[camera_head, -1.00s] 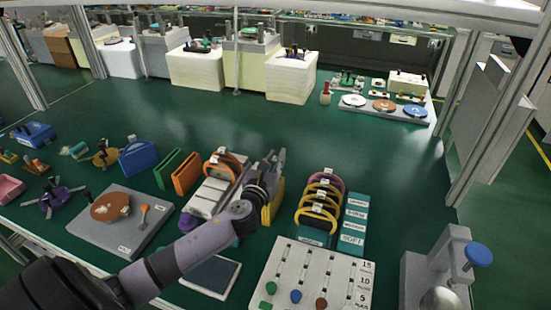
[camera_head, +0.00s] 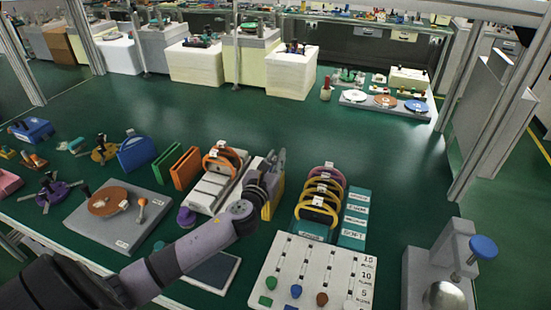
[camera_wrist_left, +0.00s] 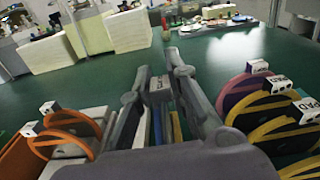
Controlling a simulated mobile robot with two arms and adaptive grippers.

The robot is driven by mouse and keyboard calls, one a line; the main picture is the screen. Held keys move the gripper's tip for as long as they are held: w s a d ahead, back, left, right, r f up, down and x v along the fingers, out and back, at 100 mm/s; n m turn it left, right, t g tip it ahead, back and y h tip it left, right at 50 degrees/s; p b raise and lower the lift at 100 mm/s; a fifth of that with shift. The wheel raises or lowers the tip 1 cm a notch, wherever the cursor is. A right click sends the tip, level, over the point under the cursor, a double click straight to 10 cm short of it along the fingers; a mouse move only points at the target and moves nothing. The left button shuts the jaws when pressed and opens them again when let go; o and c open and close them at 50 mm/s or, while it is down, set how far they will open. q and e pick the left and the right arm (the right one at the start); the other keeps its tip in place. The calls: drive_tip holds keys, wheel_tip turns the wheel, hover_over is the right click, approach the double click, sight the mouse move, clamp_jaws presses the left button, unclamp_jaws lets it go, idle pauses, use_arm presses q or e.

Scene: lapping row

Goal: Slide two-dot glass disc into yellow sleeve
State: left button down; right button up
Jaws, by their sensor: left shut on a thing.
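My left gripper (camera_head: 270,163) is shut, seen from behind in the head view. In the left wrist view its fingers (camera_wrist_left: 160,72) close around a small grey tag block (camera_wrist_left: 160,87) with dark marks too small to read. Any glass disc under the block cannot be made out clearly. The yellow sleeve (camera_head: 278,192) stands upright just beyond and below the gripper, partly covered by it. A yellow strip (camera_wrist_left: 177,127) shows below the fingers, beside a blue one. I cannot tell whether the held thing is inside the sleeve. My right gripper is not in view.
Left of the gripper is a pale rack with orange rings (camera_head: 222,160), then orange (camera_head: 186,168), green (camera_head: 167,163) and blue (camera_head: 137,154) sleeves. Purple and yellow rings (camera_head: 322,200) stand close on the right. A slider board (camera_head: 310,268) is in front. Green table lies clear behind.

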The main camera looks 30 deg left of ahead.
use_arm(q)
drive_tip(key=shift+f+b, duration=1.8)
drive_tip(key=shift+f, duration=0.55)
drive_tip(key=c, duration=1.5)
unclamp_jaws()
drive_tip(key=shift+o, duration=0.2)
drive_tip(key=v, duration=1.2)
